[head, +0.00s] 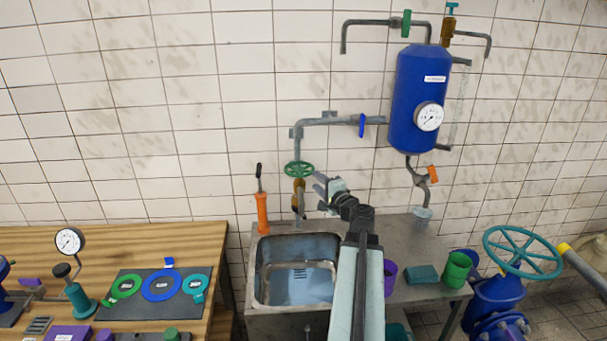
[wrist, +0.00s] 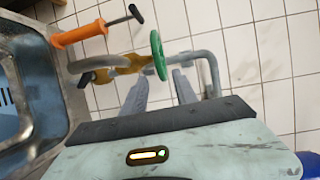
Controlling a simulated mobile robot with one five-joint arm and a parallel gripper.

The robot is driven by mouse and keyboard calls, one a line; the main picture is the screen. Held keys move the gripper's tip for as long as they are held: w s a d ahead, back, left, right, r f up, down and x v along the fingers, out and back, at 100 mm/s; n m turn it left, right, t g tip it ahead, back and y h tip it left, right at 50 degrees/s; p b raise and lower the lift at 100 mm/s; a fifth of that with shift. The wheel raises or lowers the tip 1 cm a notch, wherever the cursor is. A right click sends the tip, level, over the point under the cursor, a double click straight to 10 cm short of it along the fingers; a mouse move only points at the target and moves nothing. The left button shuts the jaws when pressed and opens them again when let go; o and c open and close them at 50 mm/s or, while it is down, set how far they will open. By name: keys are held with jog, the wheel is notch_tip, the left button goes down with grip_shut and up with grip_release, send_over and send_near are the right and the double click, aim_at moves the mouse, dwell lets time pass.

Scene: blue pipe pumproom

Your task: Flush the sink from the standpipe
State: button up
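The metal sink (head: 262,285) stands below the standpipe, a grey pipe (head: 297,148) on the tiled wall with a brass valve body (head: 298,187) and a green handwheel (head: 299,169). In the wrist view, the sink (wrist: 52,60) is at the left, and the green handwheel (wrist: 159,55) and brass body (wrist: 128,64) lie ahead. My gripper (head: 318,184) is just right of the handwheel. Its fingers (wrist: 160,78) are apart, with the wheel's lower edge seen near the gap between their tips. I cannot tell whether they touch it. No water stream is visible.
A blue lever (head: 362,125) sits on the upper pipe beside a blue tank (head: 418,95). An orange-handled tool (head: 262,210) stands behind the sink's left corner. Purple (head: 390,278) and green (head: 457,268) cups stand at right. A wooden bench (head: 150,240) is at left.

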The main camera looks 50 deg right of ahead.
aim_at(309, 175)
jog(key=x, duration=0.7)
jog(key=shift+w+a, duration=0.2)
jog(key=shift+a, duration=0.05)
grip_shut()
jog(key=shift+d+y, duration=0.1)
jog(key=shift+y, duration=0.3)
